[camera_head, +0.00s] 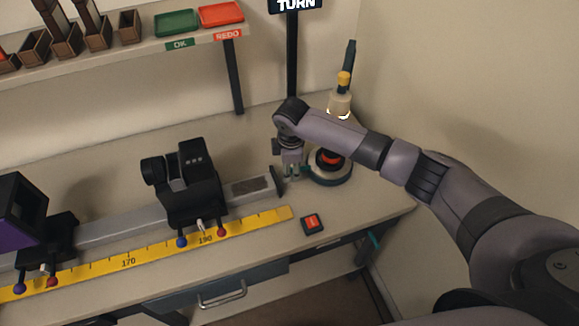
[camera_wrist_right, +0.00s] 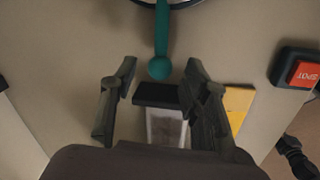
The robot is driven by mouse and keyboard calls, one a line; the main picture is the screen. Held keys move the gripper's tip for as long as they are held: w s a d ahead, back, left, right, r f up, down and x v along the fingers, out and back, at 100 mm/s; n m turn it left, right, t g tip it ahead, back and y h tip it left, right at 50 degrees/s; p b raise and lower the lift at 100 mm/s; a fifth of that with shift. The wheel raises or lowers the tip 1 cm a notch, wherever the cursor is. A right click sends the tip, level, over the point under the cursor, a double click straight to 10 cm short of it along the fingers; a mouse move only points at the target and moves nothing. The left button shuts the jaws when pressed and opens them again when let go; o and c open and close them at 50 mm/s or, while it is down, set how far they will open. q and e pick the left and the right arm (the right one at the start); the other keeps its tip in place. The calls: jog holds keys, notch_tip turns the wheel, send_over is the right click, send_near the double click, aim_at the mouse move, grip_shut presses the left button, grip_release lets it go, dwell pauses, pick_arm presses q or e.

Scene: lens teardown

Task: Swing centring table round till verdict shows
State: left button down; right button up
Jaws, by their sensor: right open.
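The centring table (camera_head: 331,182) is a low round dark unit with an orange-red centre, at the right end of the bench. Part of its dark rim shows at the top of the right wrist view. A teal handle with a ball end (camera_wrist_right: 160,66) sticks out from it there. My right gripper (camera_head: 292,174) is beside the table's left side. In the wrist view its open fingers (camera_wrist_right: 162,68) stand on either side of the ball end, with gaps on both sides. A sign (camera_head: 295,5) on a black post reads TURN. My left gripper is out of view.
A rail (camera_head: 115,228) with black carriages ends just left of the gripper, along a yellow scale (camera_head: 262,220). A red button box (camera_head: 312,224) sits in front. A lamp-like post (camera_head: 342,100) stands behind. Green OK (camera_head: 177,22) and red REDO (camera_head: 221,13) trays are on the shelf.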

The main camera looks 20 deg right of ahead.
jog(key=shift+w+f, duration=0.1)
jog(key=shift+f, duration=0.5)
jog(key=shift+c, duration=0.4)
grip_shut()
